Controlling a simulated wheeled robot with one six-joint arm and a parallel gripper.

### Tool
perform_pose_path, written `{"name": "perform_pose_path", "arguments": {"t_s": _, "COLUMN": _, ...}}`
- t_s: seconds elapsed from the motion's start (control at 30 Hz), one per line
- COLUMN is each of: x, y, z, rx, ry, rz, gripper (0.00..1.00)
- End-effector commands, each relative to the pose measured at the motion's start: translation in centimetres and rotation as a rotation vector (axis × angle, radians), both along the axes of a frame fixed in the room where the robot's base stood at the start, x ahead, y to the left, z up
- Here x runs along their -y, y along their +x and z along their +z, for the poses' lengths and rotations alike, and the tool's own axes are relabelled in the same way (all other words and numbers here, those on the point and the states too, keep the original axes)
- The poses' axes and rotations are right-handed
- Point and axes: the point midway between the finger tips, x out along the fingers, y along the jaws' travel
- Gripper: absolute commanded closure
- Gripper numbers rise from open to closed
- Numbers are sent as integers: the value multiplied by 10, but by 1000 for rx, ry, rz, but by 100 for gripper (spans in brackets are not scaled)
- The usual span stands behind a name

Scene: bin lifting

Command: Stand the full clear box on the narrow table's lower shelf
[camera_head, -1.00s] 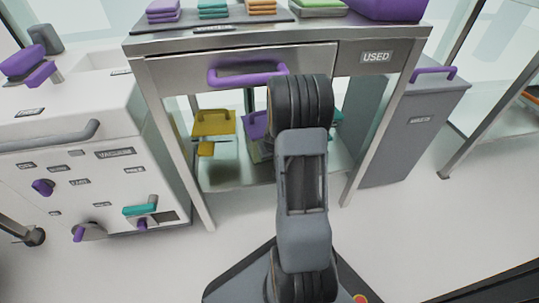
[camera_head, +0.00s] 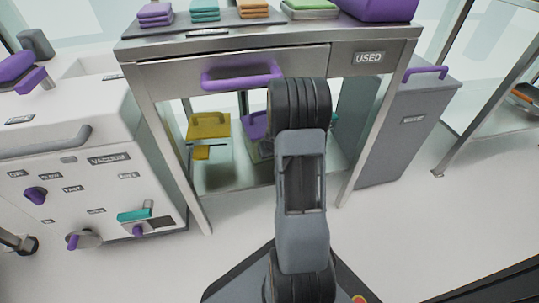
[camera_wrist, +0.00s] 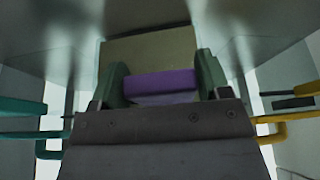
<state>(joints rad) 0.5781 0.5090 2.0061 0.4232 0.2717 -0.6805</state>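The narrow table (camera_head: 345,150) is a steel frame with a drawer above and a lower shelf (camera_head: 215,203). A purple-topped, pale box (camera_head: 258,150), apparently the clear box, shows under the drawer, partly hidden behind my arm. I cannot make out its contents or whether its base touches the shelf. In the wrist view my gripper's dark green fingers (camera_wrist: 161,82) have a purple part (camera_wrist: 160,84), seemingly the box's handle, filling the gap between them. My gripper is hidden behind my arm in the head view.
A yellow box (camera_head: 208,126) is on the left of the shelf; a teal piece (camera_head: 333,119) shows on the right. The drawer's purple handle (camera_head: 240,77) hangs above. A white vacuum cabinet (camera_head: 95,170) stands left, a grey bin (camera_head: 415,125) right. Floor in front is open.

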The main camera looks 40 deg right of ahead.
Motion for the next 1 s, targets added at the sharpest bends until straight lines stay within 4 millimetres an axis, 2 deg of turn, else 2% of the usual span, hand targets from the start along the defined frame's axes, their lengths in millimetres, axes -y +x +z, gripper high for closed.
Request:
{"name": "perform_pose_path", "arguments": {"t_s": 0.03, "x": 0, "y": 0, "z": 0, "rx": 0, "ry": 0, "rz": 0, "gripper": 25}}
{"name": "perform_pose_path", "arguments": {"t_s": 0.23, "x": 0, "y": 0, "z": 0, "rx": 0, "ry": 0, "rz": 1, "gripper": 7}}
{"name": "perform_pose_path", "arguments": {"t_s": 0.47, "x": 0, "y": 0, "z": 1, "rx": 0, "ry": -1, "rz": 2, "gripper": 7}}
{"name": "perform_pose_path", "arguments": {"t_s": 0.57, "x": -1, "y": -2, "z": 7, "rx": 1, "ry": -1, "rz": 2, "gripper": 7}}
{"name": "perform_pose_path", "arguments": {"t_s": 0.67, "x": -2, "y": -6, "z": 21, "rx": 1, "ry": -3, "rz": 2, "gripper": 7}}
{"name": "perform_pose_path", "arguments": {"t_s": 1.0, "x": -9, "y": -31, "z": 84, "rx": 2, "ry": -2, "rz": 1, "gripper": 7}}
